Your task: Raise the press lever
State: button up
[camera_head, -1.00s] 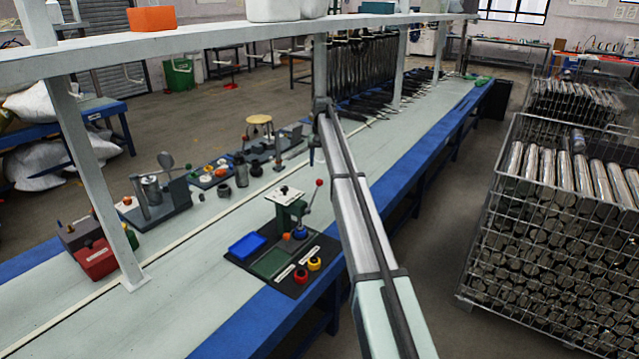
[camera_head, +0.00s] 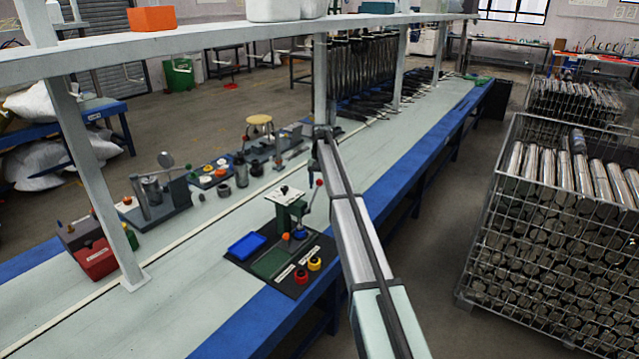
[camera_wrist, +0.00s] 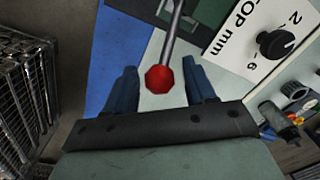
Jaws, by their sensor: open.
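The green press (camera_head: 290,212) stands on a dark mat on the bench. Its lever (camera_head: 309,200) slants up to a red knob (camera_head: 319,183). My gripper (camera_head: 315,152) is just above the knob in the head view; its fingers are small and partly hidden there. In the wrist view my gripper (camera_wrist: 160,72) is open, with its two blue fingers apart. The red knob (camera_wrist: 160,79) shows between the fingers, and the metal lever rod (camera_wrist: 172,35) runs up from it. I cannot tell whether either finger touches the knob.
A blue tray (camera_head: 246,246) and red and yellow buttons (camera_head: 308,270) share the mat. A white dial plate (camera_wrist: 265,40) is right of the lever in the wrist view. A shelf post (camera_head: 98,190) stands left. A wire crate (camera_head: 560,230) of metal tubes stands right.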

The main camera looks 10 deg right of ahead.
jog(key=shift+c, duration=0.3)
grip_shut()
dwell(0.3)
jog(key=shift+s+a+r+t+h, duration=0.75)
jog(key=shift+s+r+t+h, duration=0.05)
jog(key=shift+s, duration=0.1)
jog(key=shift+s+a+r+t+h, duration=0.35)
jog(key=shift+s+a+t+h, duration=0.25)
jog(key=shift+s+a, duration=0.05)
jog(key=shift+s+a+r+t+h, duration=0.3)
jog(key=shift+s+a+t+h, duration=0.3)
jog(key=shift+s+a+r+t+h, duration=0.15)
jog(key=shift+s+a+t+h, duration=1)
jog(key=shift+a+t+h, duration=0.2)
jog(key=shift+o, duration=0.3)
grip_release()
jog(key=shift+s, duration=0.1)
